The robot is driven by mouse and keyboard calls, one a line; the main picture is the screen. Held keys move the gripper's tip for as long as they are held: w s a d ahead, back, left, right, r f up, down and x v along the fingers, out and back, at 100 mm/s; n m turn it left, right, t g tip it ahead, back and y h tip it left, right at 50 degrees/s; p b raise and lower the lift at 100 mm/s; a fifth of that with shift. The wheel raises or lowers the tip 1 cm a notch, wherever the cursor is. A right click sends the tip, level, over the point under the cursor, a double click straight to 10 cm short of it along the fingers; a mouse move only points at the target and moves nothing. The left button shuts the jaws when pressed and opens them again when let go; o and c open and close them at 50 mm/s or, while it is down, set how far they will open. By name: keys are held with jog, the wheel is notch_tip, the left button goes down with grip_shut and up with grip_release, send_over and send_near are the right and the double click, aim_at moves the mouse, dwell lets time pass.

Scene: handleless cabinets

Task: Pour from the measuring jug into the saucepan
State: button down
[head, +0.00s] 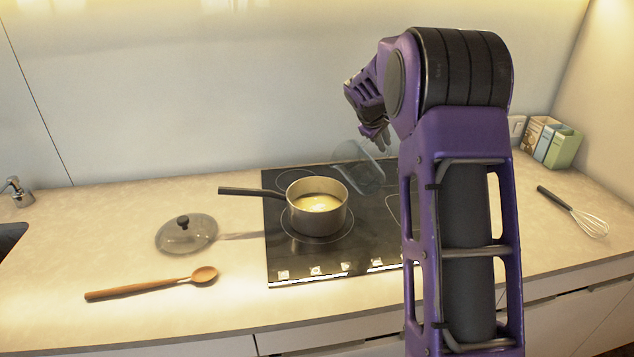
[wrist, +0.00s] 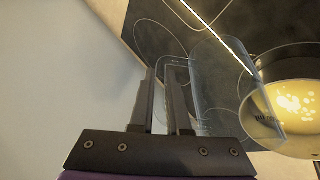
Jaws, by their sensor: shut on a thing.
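The clear measuring jug (head: 357,167) is held tilted above the hob, just right of the saucepan. My gripper (head: 379,137) is shut on its handle. In the wrist view, my gripper's fingers (wrist: 163,85) stand at the handle side of the jug (wrist: 218,88), whose far end reaches over the saucepan's rim. The grey saucepan (head: 317,222) stands upright on the hob, its dark handle pointing left. It holds a yellowish content with pale patches, also visible in the wrist view (wrist: 290,100). I see no clear liquid level in the jug and cannot make out a stream.
The black hob (head: 290,262) lies under the saucepan. A glass lid (head: 187,234) and a wooden spoon (head: 160,286) lie to the left. A whisk (head: 578,212) and several boxes (head: 551,142) are at the right. The wall (head: 200,90) is close behind.

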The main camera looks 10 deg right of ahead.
jog(key=shift+w+d+f+m+g+y, duration=0.25)
jog(key=shift+d+f+y, duration=0.85)
jog(key=shift+f, duration=0.65)
jog(key=shift+w+d+f+m+g+y, duration=0.1)
jog(key=shift+d+f+m+g+y, duration=0.15)
jog(key=shift+d+f+y, duration=0.95)
jog(key=shift+w+d+f+m+g+y, duration=0.25)
jog(key=shift+d+f+y, duration=0.35)
jog(key=shift+f+y, duration=1.2)
